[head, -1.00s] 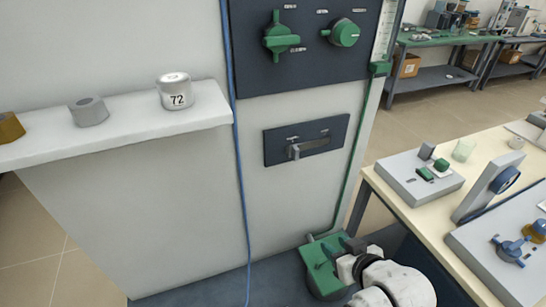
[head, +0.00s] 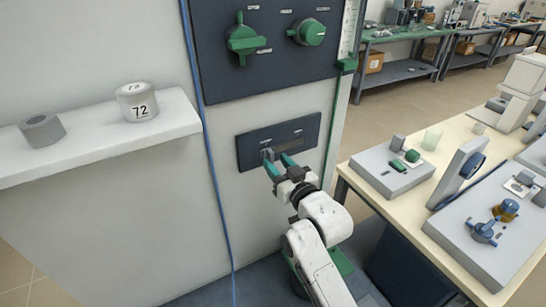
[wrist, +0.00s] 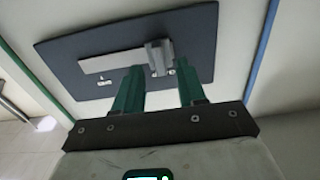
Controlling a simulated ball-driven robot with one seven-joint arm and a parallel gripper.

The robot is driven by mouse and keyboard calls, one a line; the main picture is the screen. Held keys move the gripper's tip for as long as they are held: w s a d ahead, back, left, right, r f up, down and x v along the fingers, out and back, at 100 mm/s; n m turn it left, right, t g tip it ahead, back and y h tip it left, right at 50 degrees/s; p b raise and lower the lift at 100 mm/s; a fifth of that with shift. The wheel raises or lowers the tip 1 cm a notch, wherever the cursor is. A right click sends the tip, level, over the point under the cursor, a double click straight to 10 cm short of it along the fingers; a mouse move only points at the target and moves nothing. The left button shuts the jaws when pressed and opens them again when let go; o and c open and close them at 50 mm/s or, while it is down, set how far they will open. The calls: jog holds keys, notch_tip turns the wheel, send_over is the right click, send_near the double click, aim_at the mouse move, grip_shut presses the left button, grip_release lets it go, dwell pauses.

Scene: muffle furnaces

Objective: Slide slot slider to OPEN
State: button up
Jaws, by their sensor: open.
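The slot slider is a small grey knob (head: 267,154) near the left end of a pale slot in a dark plate (head: 250,160) on the white furnace front. The small labels above the slot are too blurred to read. My gripper (head: 278,162) is open in front of the plate, its green fingers pointing at the knob. In the wrist view, the knob (wrist: 159,58) shows between and just beyond the two fingertips (wrist: 160,72), with gaps on both sides. Whether the fingers reach around it in depth I cannot tell.
A dark control panel (head: 270,75) with two green knobs is above the plate. A blue cable (head: 208,150) runs down to its left. A white shelf (head: 90,150) holds grey cylinders, one marked 72. A bench (head: 455,145) with devices stands to the right.

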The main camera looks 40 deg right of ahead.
aim_at(270, 156)
jog(key=shift+w+d, duration=0.15)
jog(key=shift+w, duration=0.55)
jog(key=shift+w+d, duration=0.15)
jog(key=shift+w, duration=0.5)
grip_shut()
